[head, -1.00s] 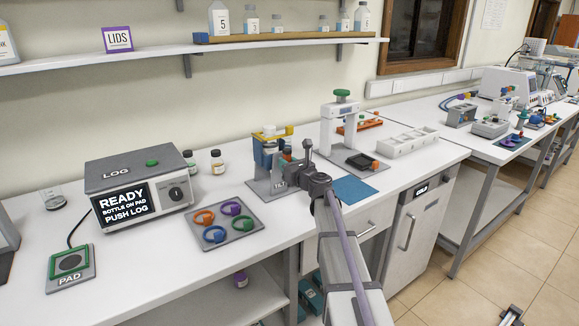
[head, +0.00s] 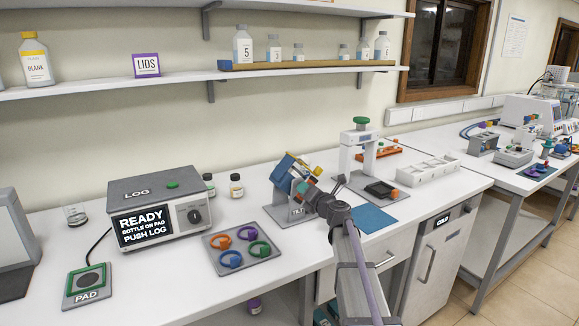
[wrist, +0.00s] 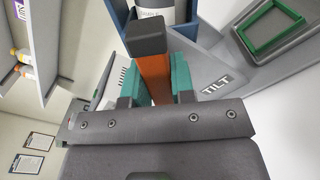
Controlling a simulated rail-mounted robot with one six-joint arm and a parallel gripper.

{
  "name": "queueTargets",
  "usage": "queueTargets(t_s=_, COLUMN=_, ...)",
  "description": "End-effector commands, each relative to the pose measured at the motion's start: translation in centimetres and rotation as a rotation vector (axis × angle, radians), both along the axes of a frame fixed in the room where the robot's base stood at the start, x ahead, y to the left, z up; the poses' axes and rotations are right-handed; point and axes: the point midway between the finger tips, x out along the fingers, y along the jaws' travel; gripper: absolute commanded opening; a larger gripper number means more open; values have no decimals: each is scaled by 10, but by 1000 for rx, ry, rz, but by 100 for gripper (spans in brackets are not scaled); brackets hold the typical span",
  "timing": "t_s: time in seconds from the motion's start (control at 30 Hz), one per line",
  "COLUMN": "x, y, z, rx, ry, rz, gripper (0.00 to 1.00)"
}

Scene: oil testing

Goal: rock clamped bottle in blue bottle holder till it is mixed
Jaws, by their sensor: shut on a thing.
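The blue bottle holder (head: 283,171) sits on the grey TILT stand (head: 298,214) and is tilted, its top leaning right in the head view. A yellow clamp piece (head: 317,171) shows at its upper right. In the wrist view the blue holder (wrist: 206,32) surrounds a white, labelled bottle (wrist: 150,13), of which only part shows. My gripper (wrist: 157,85) is shut on an orange lever (wrist: 154,72) with a dark end block. In the head view my gripper (head: 309,191) is at the holder's right side. The bottle's contents are hidden.
A press-like white stand (head: 362,160) and blue mat (head: 374,219) are right of the holder. A lid tray (head: 240,252) with coloured rings and the LOG box (head: 158,212) are left. A shelf (head: 180,82) runs above.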

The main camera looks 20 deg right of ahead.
Motion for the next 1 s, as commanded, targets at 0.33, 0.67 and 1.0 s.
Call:
queueTargets(t_s=0.33, x=0, y=0, z=0, rx=5, ry=1, rz=0, gripper=0)
queueTargets(t_s=0.67, x=0, y=0, z=0, rx=478, ry=92, rz=0, gripper=0)
queueTargets(t_s=1.0, x=0, y=0, z=0, rx=497, ry=95, rz=0, gripper=0)
